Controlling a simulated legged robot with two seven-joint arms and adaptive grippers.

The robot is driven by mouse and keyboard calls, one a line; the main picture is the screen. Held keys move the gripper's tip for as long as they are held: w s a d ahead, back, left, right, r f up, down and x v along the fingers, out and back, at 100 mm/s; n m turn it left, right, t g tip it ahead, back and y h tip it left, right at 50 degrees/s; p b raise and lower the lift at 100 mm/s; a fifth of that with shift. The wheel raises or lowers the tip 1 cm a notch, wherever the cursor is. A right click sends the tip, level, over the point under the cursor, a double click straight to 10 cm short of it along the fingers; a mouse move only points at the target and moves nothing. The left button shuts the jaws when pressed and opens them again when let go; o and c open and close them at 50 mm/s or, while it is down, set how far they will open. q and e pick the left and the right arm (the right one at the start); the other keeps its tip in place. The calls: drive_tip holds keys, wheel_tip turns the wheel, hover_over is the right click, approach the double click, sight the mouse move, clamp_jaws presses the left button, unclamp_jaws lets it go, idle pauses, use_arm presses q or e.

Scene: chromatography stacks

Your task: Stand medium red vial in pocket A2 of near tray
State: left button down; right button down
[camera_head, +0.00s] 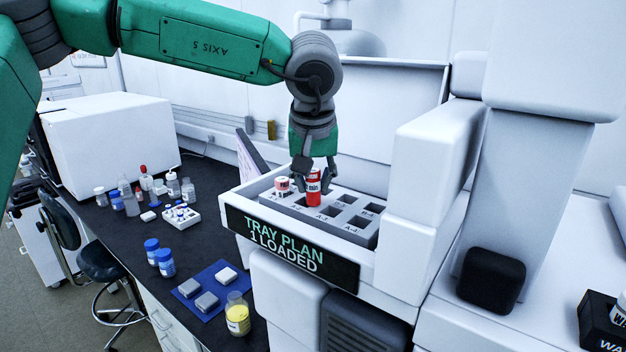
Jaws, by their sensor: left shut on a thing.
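The red vial (314,188) has a label with dark print and stands upright above the grey near tray (335,228). My left gripper (315,182) points down and is shut on the vial's upper part. The vial's lower end is at the front row of pockets, close to the pocket marks; I cannot tell whether it is inside a pocket or just above one. A shorter vial with a red and white top (282,186) stands at the tray's left end. My right gripper is not in view.
The tray sits in a white machine bay with a "TRAY PLAN 1 LOADED" sign (290,248) in front. White housing (428,190) rises close on the right. Several bottles and a blue mat (212,299) occupy the dark bench at left.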

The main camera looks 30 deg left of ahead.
sight(303, 196)
use_arm(q)
drive_tip(key=shift+s+a+f, duration=0.15)
drive_tip(key=shift+a+f, duration=0.05)
drive_tip(key=shift+f, duration=0.4)
drive_tip(key=shift+a+f, duration=0.15)
drive_tip(key=shift+f, duration=0.35)
drive_tip(key=shift+a+f, duration=0.5)
drive_tip(key=shift+f, duration=0.05)
drive_tip(key=shift+s+f, duration=0.15)
drive_tip(key=c, duration=1.3)
unclamp_jaws()
drive_tip(key=shift+f, duration=0.1)
drive_tip(key=shift+o, duration=0.2)
drive_tip(key=shift+w+a+f, duration=0.1)
drive_tip(key=shift+w+a, duration=0.05)
drive_tip(key=shift+w, duration=0.1)
drive_tip(key=shift+r, duration=0.2)
